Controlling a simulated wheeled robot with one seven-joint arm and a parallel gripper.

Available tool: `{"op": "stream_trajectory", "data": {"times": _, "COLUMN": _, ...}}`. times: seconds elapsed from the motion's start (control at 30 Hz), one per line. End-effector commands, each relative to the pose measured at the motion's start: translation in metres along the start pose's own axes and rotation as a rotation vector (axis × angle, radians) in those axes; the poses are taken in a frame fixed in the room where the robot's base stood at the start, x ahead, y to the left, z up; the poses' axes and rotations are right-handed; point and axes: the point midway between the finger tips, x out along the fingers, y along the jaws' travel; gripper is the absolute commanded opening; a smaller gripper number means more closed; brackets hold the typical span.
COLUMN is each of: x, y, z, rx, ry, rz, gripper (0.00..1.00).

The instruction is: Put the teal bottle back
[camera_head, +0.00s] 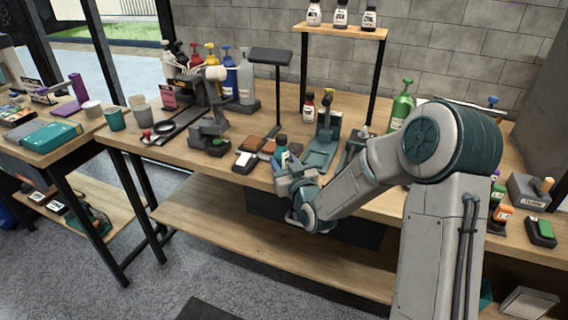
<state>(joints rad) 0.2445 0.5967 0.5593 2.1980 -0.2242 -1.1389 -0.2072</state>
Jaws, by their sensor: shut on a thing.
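A small bottle with a teal body and dark cap, the teal bottle (281,152), stands upright at my gripper, over the front part of the wooden workbench. My gripper (286,167) is shut on it, with the fingers hiding its lower part. I cannot tell whether its base touches the bench. My arm reaches in from the right and covers part of the bench's front edge.
A raised wooden shelf (340,32) holds three small bottles. Spray bottles (230,75) stand in a rack at the back left. A green spray bottle (402,108) stands behind my arm.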

Motion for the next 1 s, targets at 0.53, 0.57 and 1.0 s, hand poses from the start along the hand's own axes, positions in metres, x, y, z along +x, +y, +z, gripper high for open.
{"op": "stream_trajectory", "data": {"times": 0.53, "x": -0.0004, "y": 0.0, "z": 0.0057, "rx": -0.001, "ry": 0.001, "rz": 0.0, "gripper": 0.45}}
{"op": "stream_trajectory", "data": {"times": 0.57, "x": -0.0004, "y": 0.0, "z": 0.0052, "rx": -0.001, "ry": 0.0, "rz": 0.0, "gripper": 0.53}}
{"op": "stream_trajectory", "data": {"times": 1.0, "x": -0.0002, "y": 0.0001, "z": 0.0004, "rx": 0.0, "ry": 0.0, "rz": 0.0, "gripper": 0.61}}
